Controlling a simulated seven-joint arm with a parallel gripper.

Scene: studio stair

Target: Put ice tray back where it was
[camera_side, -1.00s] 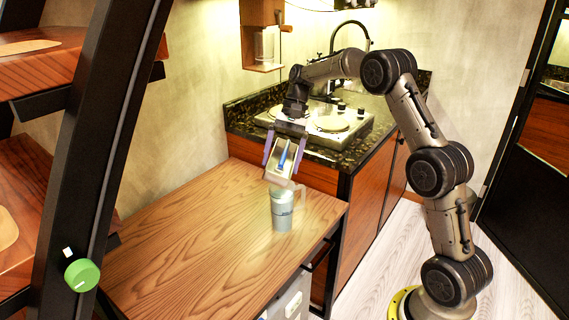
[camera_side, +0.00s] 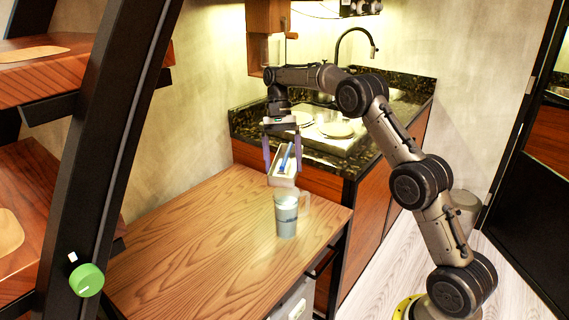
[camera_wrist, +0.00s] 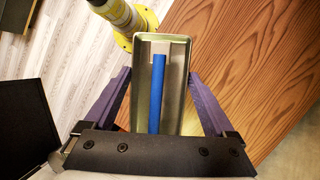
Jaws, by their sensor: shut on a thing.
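The ice tray (camera_side: 283,182) is a pale metal, long narrow tray with a blue bar inside. My gripper (camera_side: 282,165) is shut on it, with one purple finger along each long side. In the wrist view the tray (camera_wrist: 143,95) lies between the fingers, and the blue bar runs lengthwise inside it. No ice shows in it. The tray is held above the wooden table, just above and behind a grey pitcher (camera_side: 287,222) in the side view. The pitcher has a clear handle and pale contents at its top.
The wooden table (camera_side: 190,250) is mostly bare. A stair (camera_side: 60,180) with a green knob (camera_side: 88,280) stands at left.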

